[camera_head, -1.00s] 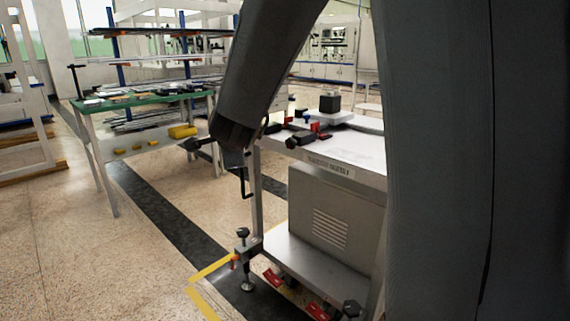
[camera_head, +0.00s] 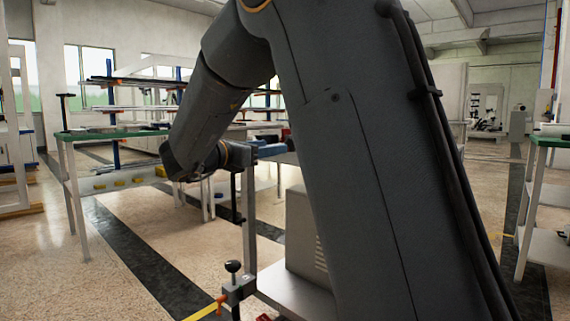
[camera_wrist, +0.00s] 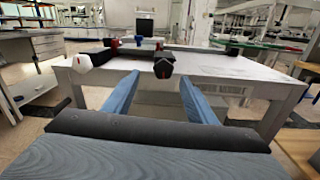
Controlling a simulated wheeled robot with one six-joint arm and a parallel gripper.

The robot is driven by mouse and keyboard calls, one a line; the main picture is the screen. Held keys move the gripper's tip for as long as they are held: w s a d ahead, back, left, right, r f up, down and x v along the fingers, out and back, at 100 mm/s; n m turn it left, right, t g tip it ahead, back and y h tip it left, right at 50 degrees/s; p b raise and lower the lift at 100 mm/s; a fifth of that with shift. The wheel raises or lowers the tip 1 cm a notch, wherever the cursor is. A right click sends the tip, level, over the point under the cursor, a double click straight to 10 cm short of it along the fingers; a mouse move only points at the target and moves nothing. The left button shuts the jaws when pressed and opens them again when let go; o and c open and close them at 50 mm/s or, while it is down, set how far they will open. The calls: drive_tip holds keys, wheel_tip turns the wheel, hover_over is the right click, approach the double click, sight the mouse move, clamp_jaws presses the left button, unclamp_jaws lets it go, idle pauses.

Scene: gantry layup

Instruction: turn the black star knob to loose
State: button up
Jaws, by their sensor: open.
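A black knob with a small red mark (camera_wrist: 163,66) faces me at the near edge of the white bench top (camera_wrist: 215,66) in the wrist view. It looks like the star knob, though its lobes are hard to make out. My gripper (camera_wrist: 159,78) is open and empty. Its two blue fingers point at the bench, and the knob appears between their tips, ahead of them and apart. In the head view my gripper (camera_head: 268,150) is at bench-top height, and my arm hides most of the bench; I cannot make out the knob there.
A white knob with a red mark (camera_wrist: 82,62) sits left of the black one. Behind are a red part (camera_wrist: 115,42), a blue part (camera_wrist: 139,39) and a black block (camera_wrist: 145,27). A green-topped table (camera_head: 100,134) stands at left in the head view. Floor between is clear.

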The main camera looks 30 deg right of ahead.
sight(290, 145)
drive_tip(key=b+x, duration=0.2)
drive_tip(key=x, duration=0.5)
drive_tip(key=shift+s+d+f+m+g+b, duration=0.2)
drive_tip(key=shift+s+d+m+g+b, duration=0.1)
drive_tip(key=shift+d+m+b, duration=0.15)
drive_tip(key=c, duration=1.1)
drive_tip(key=shift+o, duration=0.2)
